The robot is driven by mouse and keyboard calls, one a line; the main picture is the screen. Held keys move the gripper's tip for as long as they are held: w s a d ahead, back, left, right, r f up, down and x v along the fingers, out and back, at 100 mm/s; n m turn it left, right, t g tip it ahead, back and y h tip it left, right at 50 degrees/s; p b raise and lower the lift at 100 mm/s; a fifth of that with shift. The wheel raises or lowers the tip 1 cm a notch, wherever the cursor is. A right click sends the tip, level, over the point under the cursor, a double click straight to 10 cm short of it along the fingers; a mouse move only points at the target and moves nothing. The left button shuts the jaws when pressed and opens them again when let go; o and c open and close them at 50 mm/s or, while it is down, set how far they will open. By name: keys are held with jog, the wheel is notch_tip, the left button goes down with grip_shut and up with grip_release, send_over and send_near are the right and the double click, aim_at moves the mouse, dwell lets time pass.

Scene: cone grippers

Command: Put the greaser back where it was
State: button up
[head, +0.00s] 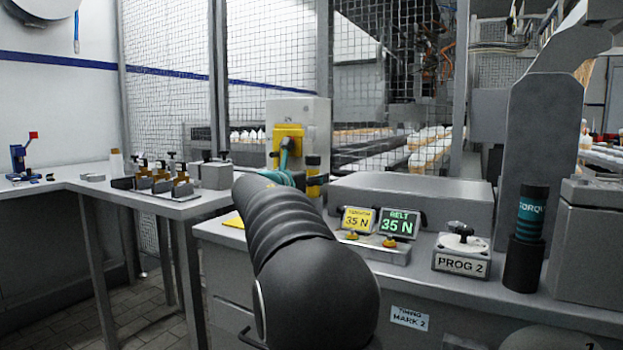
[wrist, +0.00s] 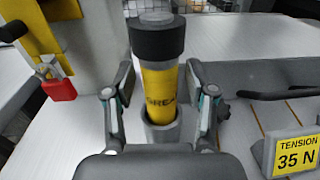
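The greaser (wrist: 158,88) is a yellow cylinder with a wide black cap and dark lettering. In the wrist view it stands upright with its lower end in a grey round holder (wrist: 163,130). My gripper (wrist: 158,82) is open, with one finger on each side of the greaser. A gap shows between each finger and the yellow body. In the head view the greaser (head: 313,172) shows beside the pale cabinet, partly behind my arm.
A red padlock (wrist: 58,88) hangs on the cabinet left of the gripper. The TENSION display (wrist: 296,153) is at right. A PROG 2 box (head: 461,252) and a dark TORQUE tool (head: 530,220) stand farther right on the bench. Small parts (head: 160,175) sit on the left table.

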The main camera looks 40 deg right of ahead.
jog(key=shift+r, duration=0.25)
jog(key=v, duration=1.2)
jog(key=s+a+f+m+y, duration=1.7)
jog(key=s+a+f+m, duration=0.4)
jog(key=s+a+f, duration=0.6)
notch_tip(320, 180, down, 3)
jog(key=shift+s+a+r+m, duration=0.2)
jog(key=shift+s+m, duration=0.1)
jog(key=shift+s, duration=0.85)
